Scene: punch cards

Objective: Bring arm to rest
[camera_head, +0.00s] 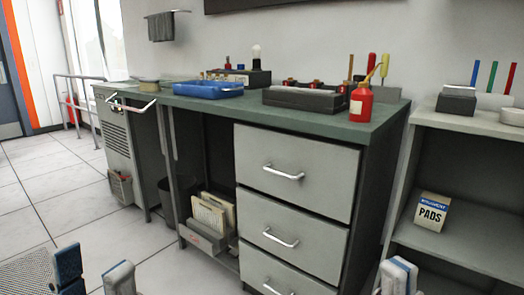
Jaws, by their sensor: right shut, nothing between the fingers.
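My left gripper (93,274) shows at the bottom left edge, low over the floor. Its two fingers stand apart with nothing visible between them, so it is open. My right gripper (398,275) shows at the bottom right edge, in front of the drawer cabinet's right side and the grey shelf unit. Its fingers are together and hold nothing. Both grippers are apart from the furniture as far as I can see. Most of both arms is out of view below.
A green-topped workbench (330,128) with drawers (290,180) stands ahead. A blue tray (208,90) and red bottle (361,103) are on it. Cards (212,216) stand in a low holder below. A shelf unit (470,258) holds a PADS box (432,211). Open floor (45,210) lies left.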

